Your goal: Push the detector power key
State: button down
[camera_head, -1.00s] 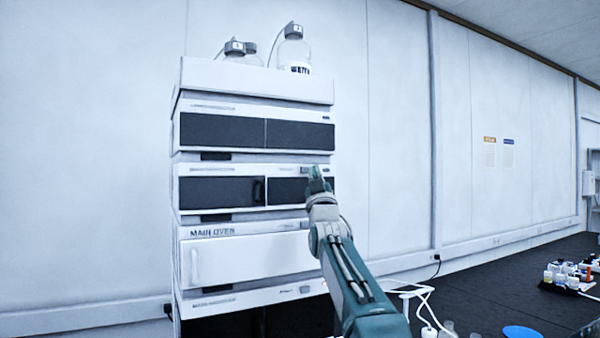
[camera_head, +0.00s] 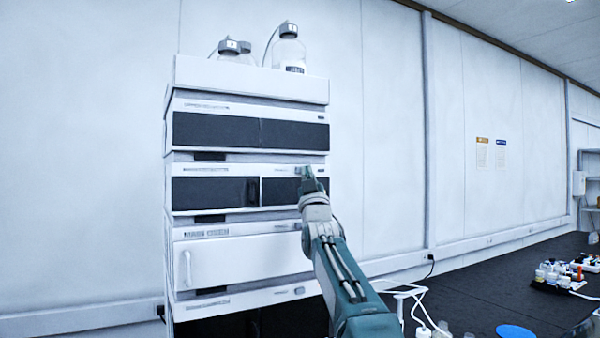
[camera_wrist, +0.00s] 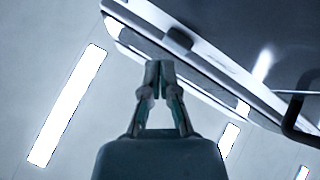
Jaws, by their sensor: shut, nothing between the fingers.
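The instrument stack (camera_head: 250,260) stands against the wall in the head view. My gripper (camera_head: 304,172) is in front of the right part of its second dark-fronted module (camera_head: 215,191), near that module's upper strip. The module names are too small to read, so I cannot tell which is the detector. A small key-like patch (camera_head: 299,291) shows at the right of the lower module's strip. In the wrist view my gripper (camera_wrist: 158,66) has its fingertips together and empty, close to a pale module edge (camera_wrist: 205,68). A small dark block (camera_wrist: 179,38) sits just beyond the tips; contact cannot be told.
Bottles (camera_head: 289,50) with tubing stand on the top tray (camera_head: 250,82). A door with a white handle (camera_head: 187,268) is below my gripper. The dark bench (camera_head: 470,295) at right holds a blue disc (camera_head: 515,331), white cables and several small vials (camera_head: 553,277).

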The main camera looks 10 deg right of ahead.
dwell(0.5)
jog(key=shift+w+r, duration=0.1)
jog(key=shift+w, duration=0.25)
jog(key=shift+w+a, duration=0.2)
jog(key=shift+w, duration=0.3)
dwell(0.6)
jog(key=shift+s, duration=0.1)
jog(key=shift+s+d, duration=0.35)
jog(key=shift+s, duration=0.5)
jog(key=s+d, duration=0.2)
jog(key=s, duration=0.3)
jog(key=shift+s, duration=0.35)
jog(key=shift+a, duration=0.1)
